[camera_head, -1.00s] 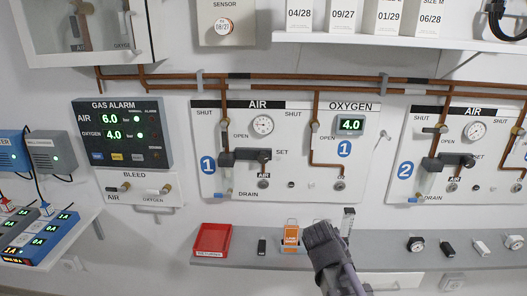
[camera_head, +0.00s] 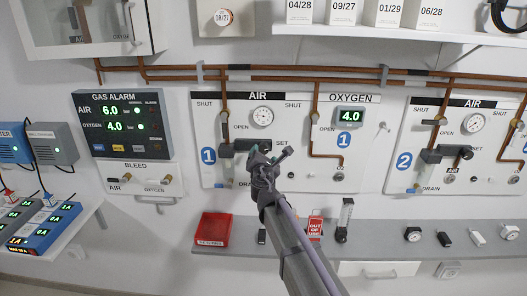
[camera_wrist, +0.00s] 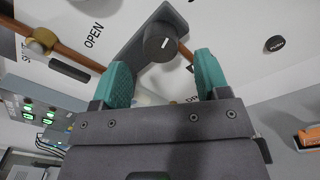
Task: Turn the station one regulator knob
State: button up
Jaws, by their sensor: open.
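The station one panel (camera_head: 205,112) is on the wall, marked with a blue 1, with a gauge (camera_head: 263,116) reading above its dark regulator body (camera_head: 228,150). My gripper (camera_head: 272,158) is in front of that regulator and hides its knob in the head view. In the wrist view, the round dark regulator knob (camera_wrist: 160,43) with a white mark sits on its bracket, just beyond and between my fingertips. My gripper (camera_wrist: 162,75) is open, with a teal finger on either side of the knob's line. I cannot tell whether the fingers reach around it.
Copper pipes (camera_head: 330,83) run along the wall above the panel. A shelf (camera_head: 380,240) below holds a red tray (camera_head: 212,229), a red out-of-use tag (camera_head: 315,226) and a flowmeter (camera_head: 345,218). The station two panel (camera_head: 405,115) is to the right.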

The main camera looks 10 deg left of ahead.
aim_at(263, 150)
jog(key=x, duration=0.4)
jog(key=shift+w, duration=0.2)
jog(key=shift+c, duration=0.4)
jog(key=c, duration=0.8)
jog(key=shift+c, duration=0.2)
jog(key=shift+m, duration=0.3)
